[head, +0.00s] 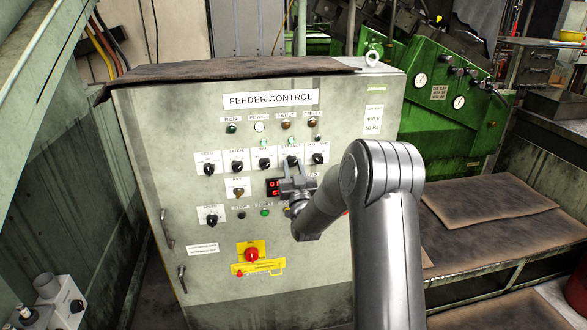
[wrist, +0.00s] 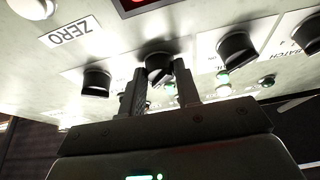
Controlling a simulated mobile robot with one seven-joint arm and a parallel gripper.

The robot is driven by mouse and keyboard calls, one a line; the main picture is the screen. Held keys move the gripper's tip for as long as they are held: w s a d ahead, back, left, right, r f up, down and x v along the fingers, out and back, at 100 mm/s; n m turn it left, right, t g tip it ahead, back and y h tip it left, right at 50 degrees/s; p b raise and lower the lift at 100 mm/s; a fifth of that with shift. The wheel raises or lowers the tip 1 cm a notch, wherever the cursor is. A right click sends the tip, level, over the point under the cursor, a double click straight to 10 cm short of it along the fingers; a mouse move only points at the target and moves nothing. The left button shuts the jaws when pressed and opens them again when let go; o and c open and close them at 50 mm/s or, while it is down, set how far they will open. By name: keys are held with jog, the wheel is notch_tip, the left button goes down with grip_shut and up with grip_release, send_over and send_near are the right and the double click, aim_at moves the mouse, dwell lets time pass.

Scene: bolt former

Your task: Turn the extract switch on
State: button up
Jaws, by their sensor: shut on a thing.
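My gripper (head: 292,168) is at the front of the feeder control panel (head: 225,285), at the fourth black knob of the upper row. In the wrist view my gripper (wrist: 160,72) has its two dark fingers on either side of this black knob (wrist: 158,60) and is shut on it. The knob's label is too small and partly covered, so I cannot read whether it is the extract switch. My gripper and arm hide part of the panel below the knob. The knob's exact pointer angle is not clear.
Neighbouring knobs stand close on both sides, at left (wrist: 96,82) and right (wrist: 237,50) in the wrist view. A red display (head: 273,187) and a red knob on a yellow plate (head: 251,255) are lower on the panel. A green machine (head: 430,125) stands behind at right.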

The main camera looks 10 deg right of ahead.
jog(key=o, duration=1)
jog(key=shift+c, duration=0.2)
jog(key=v, duration=1.1)
jog(key=shift+w, duration=0.1)
